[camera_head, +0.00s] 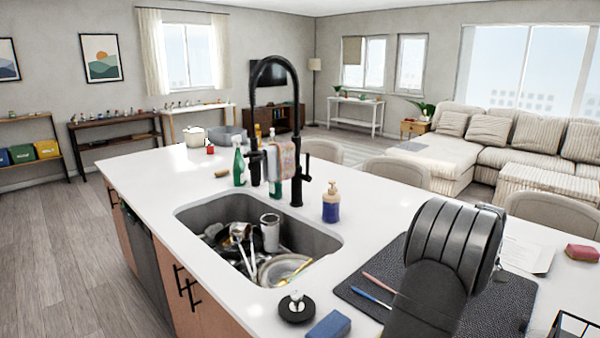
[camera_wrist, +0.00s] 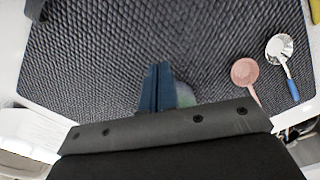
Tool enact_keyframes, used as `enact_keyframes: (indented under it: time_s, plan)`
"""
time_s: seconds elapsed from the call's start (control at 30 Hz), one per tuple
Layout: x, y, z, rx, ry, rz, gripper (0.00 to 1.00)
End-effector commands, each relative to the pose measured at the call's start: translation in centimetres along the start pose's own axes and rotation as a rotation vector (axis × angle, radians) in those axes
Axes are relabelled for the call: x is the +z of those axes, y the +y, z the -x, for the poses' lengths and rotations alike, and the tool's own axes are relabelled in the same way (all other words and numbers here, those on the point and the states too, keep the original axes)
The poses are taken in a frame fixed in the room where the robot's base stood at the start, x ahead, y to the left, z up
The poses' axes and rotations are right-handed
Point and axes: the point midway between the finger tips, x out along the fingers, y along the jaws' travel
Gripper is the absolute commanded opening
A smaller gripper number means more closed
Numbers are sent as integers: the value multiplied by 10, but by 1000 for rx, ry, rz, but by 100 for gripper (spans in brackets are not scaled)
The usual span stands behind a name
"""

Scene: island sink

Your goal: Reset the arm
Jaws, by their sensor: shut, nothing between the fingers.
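My arm (camera_head: 440,270) rises at the right of the head view, bent over the dark textured mat (camera_head: 345,290) on the white island counter. The gripper's fingers are hidden in the head view. In the wrist view my gripper (camera_wrist: 156,68) has its two blue fingers together, shut and empty, above the dark mat (camera_wrist: 90,60). A pale greenish shape shows just right of the fingers, and I cannot tell what it is.
A pink utensil (camera_wrist: 244,73) and a metal spoon with a blue handle (camera_wrist: 281,47) lie right of the fingers. The sink (camera_head: 325,240) holds dishes. A black faucet (camera_head: 297,140), soap bottle (camera_head: 331,205), blue sponge (camera_head: 330,325) and black-and-white stopper (camera_head: 296,309) stand nearby.

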Motion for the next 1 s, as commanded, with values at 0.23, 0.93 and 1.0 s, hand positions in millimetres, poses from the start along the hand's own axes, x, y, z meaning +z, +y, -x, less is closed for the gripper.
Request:
enact_keyframes:
  time_s: [0.23, 0.93, 1.0]
  plan:
    - [-28, 0, -25, 1, 1, 3, 0]
    - [-26, 0, -24, 0, 0, 0, 0]
    - [-29, 0, -24, 1, 0, 1, 0]
